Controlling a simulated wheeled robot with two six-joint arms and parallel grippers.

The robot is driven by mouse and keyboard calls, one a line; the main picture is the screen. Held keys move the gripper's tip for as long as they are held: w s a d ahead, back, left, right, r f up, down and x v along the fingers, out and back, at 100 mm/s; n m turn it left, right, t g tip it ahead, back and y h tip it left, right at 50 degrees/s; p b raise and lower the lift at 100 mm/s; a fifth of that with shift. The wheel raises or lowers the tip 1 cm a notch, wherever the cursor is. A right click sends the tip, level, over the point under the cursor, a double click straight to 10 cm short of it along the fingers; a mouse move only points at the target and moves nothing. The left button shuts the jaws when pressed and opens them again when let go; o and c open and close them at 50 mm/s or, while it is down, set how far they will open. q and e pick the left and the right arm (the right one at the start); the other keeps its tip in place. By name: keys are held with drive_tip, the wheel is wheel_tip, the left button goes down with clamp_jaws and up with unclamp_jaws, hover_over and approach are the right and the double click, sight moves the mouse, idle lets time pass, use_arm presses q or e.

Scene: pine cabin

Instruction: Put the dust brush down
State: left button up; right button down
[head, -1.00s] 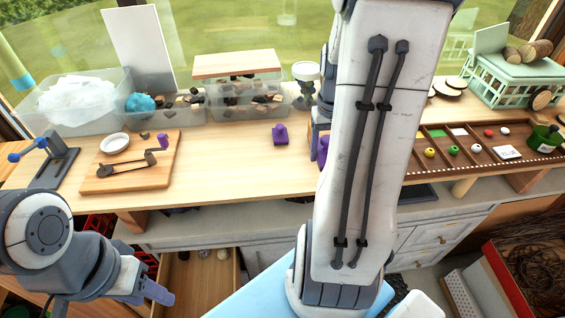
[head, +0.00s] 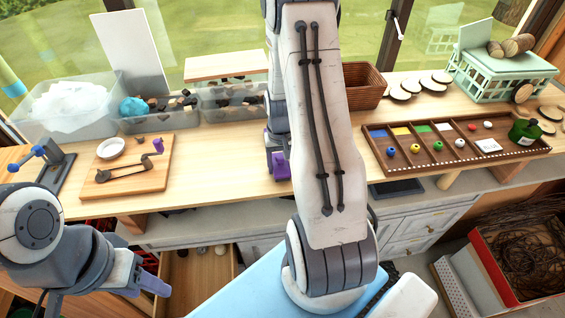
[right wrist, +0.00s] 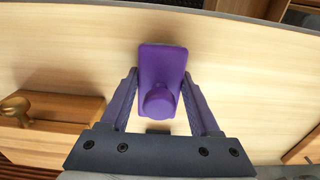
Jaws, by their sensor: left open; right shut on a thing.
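The dust brush, a purple block with a round knob (right wrist: 160,65), is between the fingers of my right gripper (right wrist: 160,103) in the right wrist view. The fingers are shut on its sides. The wooden tabletop is below it; I cannot tell whether the brush touches it. In the head view the brush (head: 281,166) shows as a purple patch under my right arm, which hides most of the gripper. My left gripper (head: 158,286) is open and empty at the lower left, in front of the workbench (head: 220,165).
A board with a crank (head: 125,170) lies to the left of the brush. Clear bins (head: 160,120) stand behind. A compartment tray (head: 455,150) with coloured balls lies at the right. A wicker basket (head: 365,88) stands behind it. Bare tabletop lies between board and brush.

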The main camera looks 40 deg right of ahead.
drive_tip(key=shift+f, duration=0.35)
drive_tip(key=shift+c, duration=0.6)
unclamp_jaws()
drive_tip(key=shift+r, duration=0.1)
